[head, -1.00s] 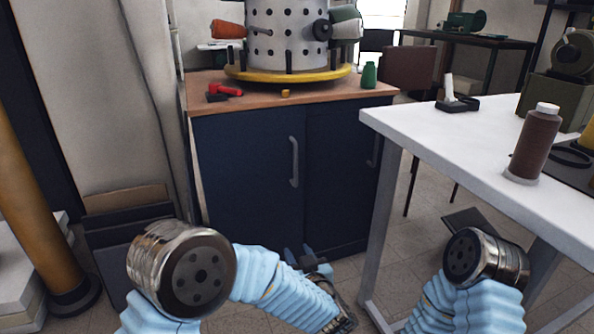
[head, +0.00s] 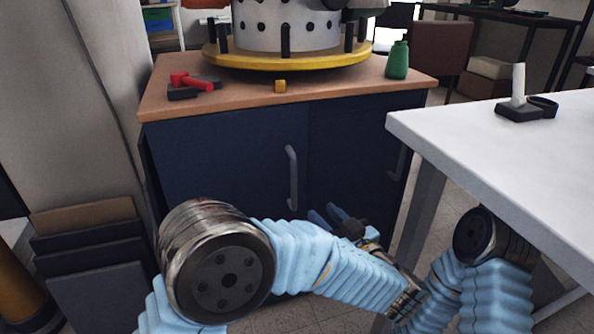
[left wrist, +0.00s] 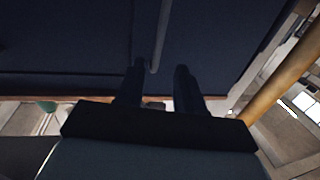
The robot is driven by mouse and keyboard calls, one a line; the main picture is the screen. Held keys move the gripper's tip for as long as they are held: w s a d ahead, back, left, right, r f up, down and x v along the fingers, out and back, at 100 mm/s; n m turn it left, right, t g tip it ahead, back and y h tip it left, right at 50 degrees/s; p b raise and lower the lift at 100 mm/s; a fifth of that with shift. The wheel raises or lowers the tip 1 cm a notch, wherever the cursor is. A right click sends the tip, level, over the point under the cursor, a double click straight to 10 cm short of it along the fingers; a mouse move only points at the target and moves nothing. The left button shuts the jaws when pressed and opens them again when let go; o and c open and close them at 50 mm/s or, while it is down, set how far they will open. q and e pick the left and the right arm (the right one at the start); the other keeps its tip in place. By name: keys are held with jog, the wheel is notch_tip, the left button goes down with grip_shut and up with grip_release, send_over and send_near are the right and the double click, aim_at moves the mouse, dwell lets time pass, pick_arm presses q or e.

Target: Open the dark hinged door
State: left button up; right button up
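The dark blue cabinet door (head: 225,150) stands shut below a wooden top. Its grey vertical bar handle (head: 291,178) is near the door's right edge. My left gripper (head: 328,214) is open and empty, just right of and below the handle in the head view. In the left wrist view its two dark fingers (left wrist: 160,76) are spread apart, and the handle (left wrist: 163,30) shows between and beyond them. I cannot tell how far the fingertips are from it. My right gripper is out of view; only part of that arm shows.
A second dark panel (head: 350,140) with its own handle (head: 396,161) is to the right. A white table (head: 500,150) stands close on the right. Dark flat panels (head: 90,240) lean at the left. A red-handled tool (head: 192,82) and green bottle (head: 398,60) are on the cabinet.

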aim_at(295, 185)
pick_arm(q)
jog(key=b+x, duration=0.1)
jog(key=x, duration=1.2)
jog(key=shift+w+a, duration=0.25)
jog(key=shift+w, duration=0.05)
grip_shut()
